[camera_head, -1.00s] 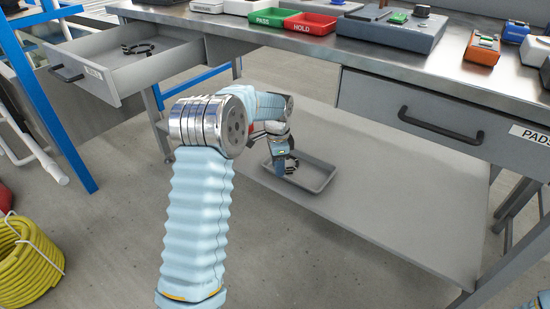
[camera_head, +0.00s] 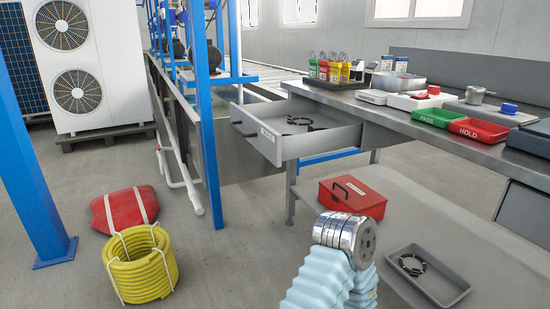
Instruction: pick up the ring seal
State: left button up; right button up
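A dark ring-shaped part with small tabs (camera_head: 413,265), which looks like a ring seal, lies in a grey tray (camera_head: 449,301) on the lower shelf. A similar dark ring-shaped part (camera_head: 302,125) lies in the open, labelled drawer (camera_head: 312,148) under the bench. I cannot tell from their looks which one is the ring seal meant. One of my arms shows at the bottom, with its silver joint and pale blue sleeve left of the grey tray. Neither gripper is in view, so what they hold is hidden.
A red toolbox (camera_head: 352,196) stands on the lower shelf (camera_head: 425,205) beneath the drawer. Green (camera_head: 437,117) and red (camera_head: 479,131) bins sit on the bench. A yellow hose coil (camera_head: 140,265), a red bag (camera_head: 124,210) and blue posts stand left. The floor between is clear.

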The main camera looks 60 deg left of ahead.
aim_at(290, 120)
jog(key=l+u, duration=0.1)
jog(key=u, duration=0.3)
jog(key=l+u, duration=0.15)
jog(key=u, duration=0.25)
jog(key=l+u, duration=0.1)
jog(key=u, duration=0.3)
jog(key=l+u, duration=0.15)
jog(key=u, duration=0.3)
jog(key=l+u, duration=0.1)
jog(key=u, duration=0.3)
